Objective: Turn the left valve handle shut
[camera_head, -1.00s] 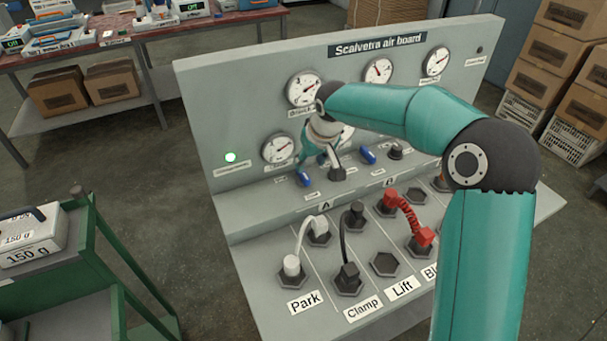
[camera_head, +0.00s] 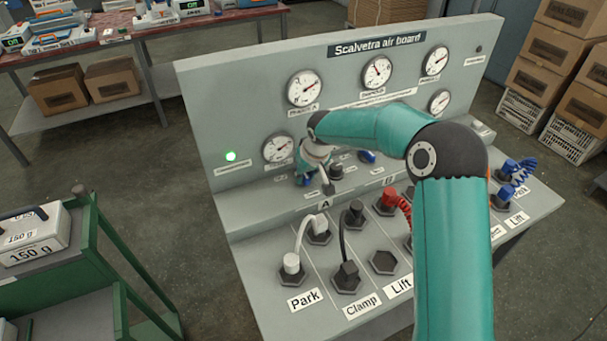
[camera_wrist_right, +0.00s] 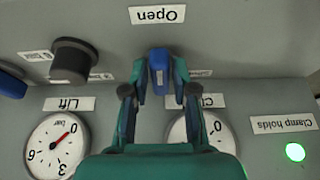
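The left valve handle (camera_wrist_right: 160,72) is blue and sits on the panel ledge below the inverted "Open" label in the right wrist view. In the head view my right gripper mostly covers it. My right gripper (camera_wrist_right: 160,78) has one finger on each side of the handle. The fingers are apart, with the handle between them; I cannot tell whether they touch it. In the head view the right gripper (camera_head: 308,178) is low at the board's left part, under a gauge. My left gripper is not in view.
A second blue handle (camera_head: 367,157) is further right on the ledge. A black knob (camera_wrist_right: 74,60) stands beside the gripper. Plugs and hoses, including a white hose (camera_head: 303,240), are on the lower deck. A green light (camera_head: 231,156) glows at the left.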

